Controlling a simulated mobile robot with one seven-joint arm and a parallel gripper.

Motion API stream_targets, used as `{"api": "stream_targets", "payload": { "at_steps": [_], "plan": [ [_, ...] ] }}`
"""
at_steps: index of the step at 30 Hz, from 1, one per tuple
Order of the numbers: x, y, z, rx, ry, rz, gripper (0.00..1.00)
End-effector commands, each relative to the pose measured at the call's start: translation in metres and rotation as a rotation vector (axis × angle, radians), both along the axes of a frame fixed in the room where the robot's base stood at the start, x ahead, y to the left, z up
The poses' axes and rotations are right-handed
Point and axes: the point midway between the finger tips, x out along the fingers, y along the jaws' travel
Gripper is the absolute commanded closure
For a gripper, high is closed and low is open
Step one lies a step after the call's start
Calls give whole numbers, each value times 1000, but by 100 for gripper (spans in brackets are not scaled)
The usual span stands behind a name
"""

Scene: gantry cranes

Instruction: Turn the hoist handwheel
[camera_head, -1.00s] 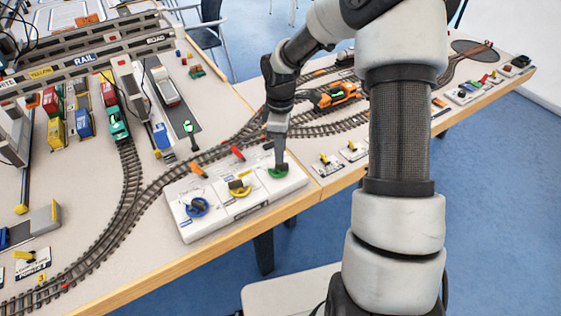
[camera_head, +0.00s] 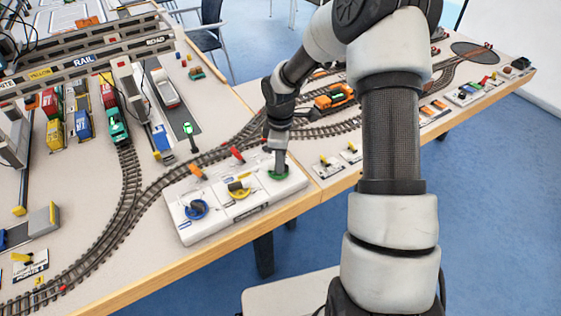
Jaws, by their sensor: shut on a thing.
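A white control box (camera_head: 222,216) near the table's front edge carries three handwheels. The blue handwheel (camera_head: 196,210) is at the left, the yellow handwheel (camera_head: 238,192) in the middle and the green handwheel (camera_head: 277,175) at the right. I cannot read which one is labelled hoist. My gripper (camera_head: 280,168) points down at the green handwheel and is shut on it; the fingers hide part of the wheel. An orange lever and a red lever (camera_head: 238,154) stand along the box's back edge.
Model railway tracks (camera_head: 130,215) curve close behind and left of the box. An orange locomotive (camera_head: 335,97) stands on tracks behind my arm. A small green signal (camera_head: 189,132) stands behind the box. Small switch plates (camera_head: 328,166) lie to the right.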

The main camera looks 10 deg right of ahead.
Motion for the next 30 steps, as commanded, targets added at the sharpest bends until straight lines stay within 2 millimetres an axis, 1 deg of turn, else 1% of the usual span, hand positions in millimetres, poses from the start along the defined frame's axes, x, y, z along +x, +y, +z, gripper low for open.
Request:
{"api": "stream_targets", "payload": {
  "at_steps": [5, 11, 30],
  "plan": [
    [0, 0, 0, -1, -1, -17, 100],
    [0, 1, 0, -1, -2, -97, 100],
    [-2, 3, 0, 0, -2, -621, 100]
  ]
}}
